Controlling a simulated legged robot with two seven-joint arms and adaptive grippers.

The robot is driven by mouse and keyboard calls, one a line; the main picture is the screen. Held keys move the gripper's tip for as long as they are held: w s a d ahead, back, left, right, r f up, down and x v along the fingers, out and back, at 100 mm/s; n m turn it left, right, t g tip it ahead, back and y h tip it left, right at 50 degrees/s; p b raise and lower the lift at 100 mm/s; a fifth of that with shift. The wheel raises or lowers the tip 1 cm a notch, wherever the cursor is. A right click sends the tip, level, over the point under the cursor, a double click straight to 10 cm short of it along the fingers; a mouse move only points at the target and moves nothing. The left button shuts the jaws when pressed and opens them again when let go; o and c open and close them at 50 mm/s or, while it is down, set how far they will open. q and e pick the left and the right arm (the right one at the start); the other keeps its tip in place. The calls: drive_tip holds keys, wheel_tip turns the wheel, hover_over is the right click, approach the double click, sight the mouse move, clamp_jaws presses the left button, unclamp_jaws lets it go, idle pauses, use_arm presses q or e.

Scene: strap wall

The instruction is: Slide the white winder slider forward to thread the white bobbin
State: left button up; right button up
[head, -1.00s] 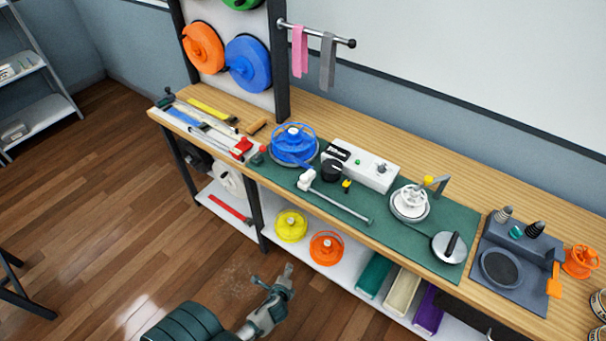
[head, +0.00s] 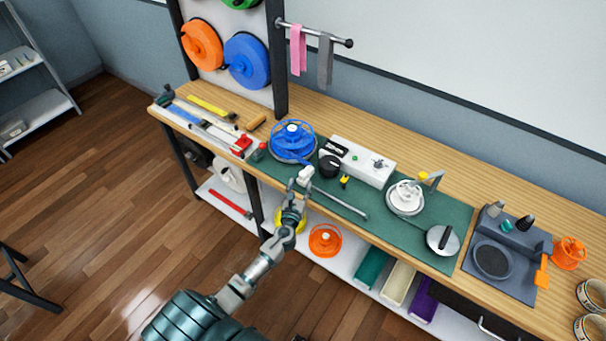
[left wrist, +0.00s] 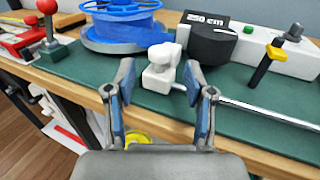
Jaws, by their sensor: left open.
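The white winder slider (head: 305,175) sits at the left end of a thin metal rod (head: 340,201) on the green mat. It also shows in the left wrist view (left wrist: 160,70), just beyond and between my fingertips. My left gripper (head: 294,200) is open and empty, at the bench's front edge, close to the slider. In the left wrist view its two fingers (left wrist: 160,88) stand apart, with the slider ahead of them; I cannot tell whether they touch it. The white bobbin (head: 407,193) sits on a round spindle base to the right, beyond the rod's far end. My right gripper is not in view.
A blue spool (head: 292,141) stands behind the slider. A white box (head: 366,163) with a black dial (head: 330,166) is behind the rod. A red-knobbed lever (left wrist: 48,30) is left of the gripper. A round disc (head: 443,240) lies at the mat's right end.

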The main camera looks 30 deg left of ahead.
sight(302, 177)
use_arm(q)
drive_tip(key=x, duration=0.6)
drive_tip(key=shift+b, duration=0.3)
drive_tip(key=shift+s, duration=0.1)
clamp_jaws()
